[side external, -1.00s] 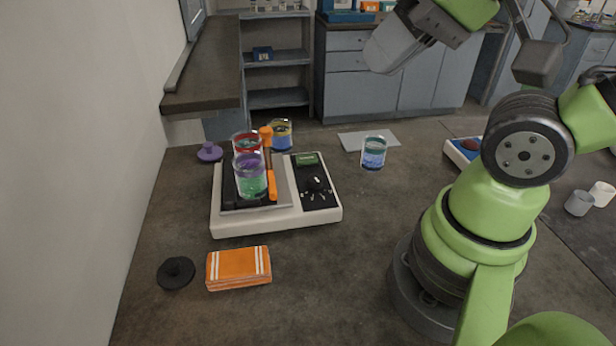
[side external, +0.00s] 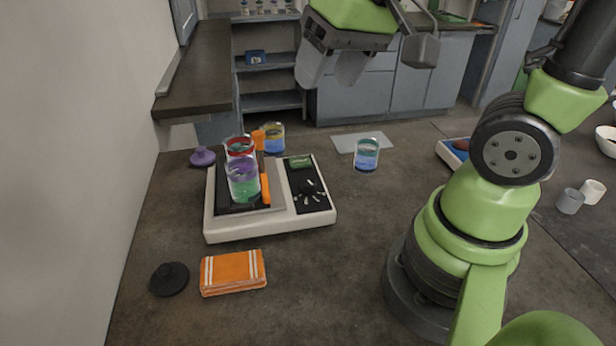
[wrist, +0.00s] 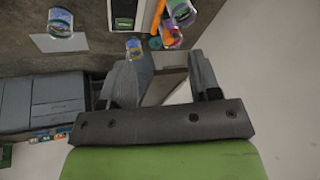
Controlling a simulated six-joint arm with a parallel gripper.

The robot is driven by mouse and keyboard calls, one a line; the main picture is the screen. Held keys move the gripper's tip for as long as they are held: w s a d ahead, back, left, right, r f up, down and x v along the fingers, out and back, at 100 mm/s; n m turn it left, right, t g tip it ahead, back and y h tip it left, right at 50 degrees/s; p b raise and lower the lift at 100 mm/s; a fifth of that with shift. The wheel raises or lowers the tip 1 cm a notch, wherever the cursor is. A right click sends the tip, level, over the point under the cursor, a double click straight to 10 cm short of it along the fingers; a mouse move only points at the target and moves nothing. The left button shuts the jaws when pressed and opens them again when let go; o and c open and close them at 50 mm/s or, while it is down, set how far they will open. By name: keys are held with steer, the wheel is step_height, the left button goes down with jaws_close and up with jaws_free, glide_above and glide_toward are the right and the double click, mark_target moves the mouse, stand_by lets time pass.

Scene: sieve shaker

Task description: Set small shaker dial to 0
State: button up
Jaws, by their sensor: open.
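The small shaker (side external: 270,229) is a white-based machine on the floor-like brown surface, left of centre in the side view. Its black control panel (side external: 310,202) is on the right part, with a small green display (side external: 300,162) at the back. The dial (side external: 309,187) is a small dark knob among white marks on the panel; its setting is too small to read. My gripper (side external: 331,78) is high above and behind the shaker, with its grey fingers apart and empty. The wrist view shows the open fingers (wrist: 165,80) and part of the shaker (wrist: 123,12) at the top.
Jars with red (side external: 239,147) and purple (side external: 243,182) rims and an orange-handled tool (side external: 265,185) are on the shaker's platform. A yellow-rimmed jar (side external: 273,138) stands behind. A blue jar (side external: 366,156) stands right.

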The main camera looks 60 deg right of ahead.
steer(key=w+d+f+g, duration=0.2)
steer(key=w+f, duration=0.2)
steer(key=f, duration=0.1)
steer(key=g, duration=0.2)
glide_above(308, 181)
step_height(308, 181, down, 8)
steer(key=r, duration=0.1)
steer(key=shift+h, duration=0.4)
step_height(308, 181, down, 11)
steer(key=shift+r, duration=0.1)
steer(key=shift+n, duration=0.3)
steer(key=c, duration=0.9)
